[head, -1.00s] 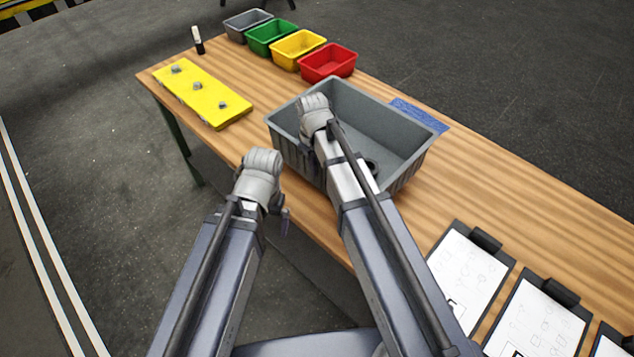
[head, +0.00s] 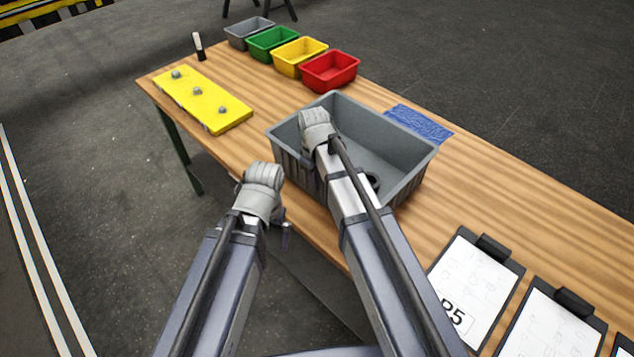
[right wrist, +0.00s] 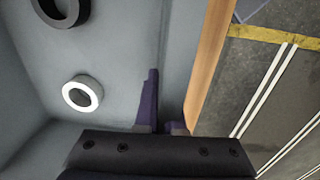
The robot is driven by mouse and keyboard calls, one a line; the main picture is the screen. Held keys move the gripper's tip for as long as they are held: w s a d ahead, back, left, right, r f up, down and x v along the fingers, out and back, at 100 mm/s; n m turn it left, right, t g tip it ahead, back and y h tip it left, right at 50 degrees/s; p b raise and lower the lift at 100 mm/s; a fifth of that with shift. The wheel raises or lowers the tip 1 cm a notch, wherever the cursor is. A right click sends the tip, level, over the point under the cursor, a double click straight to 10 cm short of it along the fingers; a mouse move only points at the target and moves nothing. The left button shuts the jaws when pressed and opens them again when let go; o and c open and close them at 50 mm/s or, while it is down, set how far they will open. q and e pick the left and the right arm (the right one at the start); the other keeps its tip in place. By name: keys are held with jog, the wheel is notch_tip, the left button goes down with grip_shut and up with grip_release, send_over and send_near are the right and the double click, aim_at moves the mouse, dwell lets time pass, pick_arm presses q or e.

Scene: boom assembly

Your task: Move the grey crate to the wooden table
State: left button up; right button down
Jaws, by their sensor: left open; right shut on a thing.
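The grey crate (head: 392,130) is at the middle of the wooden table (head: 500,190), near its front edge, in the head view. I cannot tell whether its base fully rests on the wood. In the right wrist view, the right gripper (right wrist: 163,120) is shut on the crate wall. A dark ring (right wrist: 60,10) and a white ring (right wrist: 83,93) lie inside the crate. My left gripper (head: 282,228) is open and empty, in front of the table edge, apart from the crate.
A yellow board (head: 203,98) with several knobs lies at the table's left end. Red (head: 330,72), yellow (head: 300,57), green (head: 273,43) and small grey (head: 249,32) bins line the far edge. A blue patch (head: 420,122) lies behind the crate. Clipboards (head: 475,290) lie at the right.

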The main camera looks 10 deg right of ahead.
jog(key=shift+f, duration=0.15)
jog(key=c, duration=1)
grip_release()
notch_tip(320, 180, up, 12)
jog(key=p, duration=1.2)
jog(key=s+a+m, duration=0.3)
jog(key=s+m, duration=0.1)
jog(key=s, duration=1.3)
jog(key=shift+g+h, duration=0.3)
jog(key=shift+h, duration=0.1)
jog(key=f+b, duration=0.9)
jog(key=b, duration=0.1)
jog(key=shift+w+d+f, duration=0.2)
jog(key=shift+f, duration=0.15)
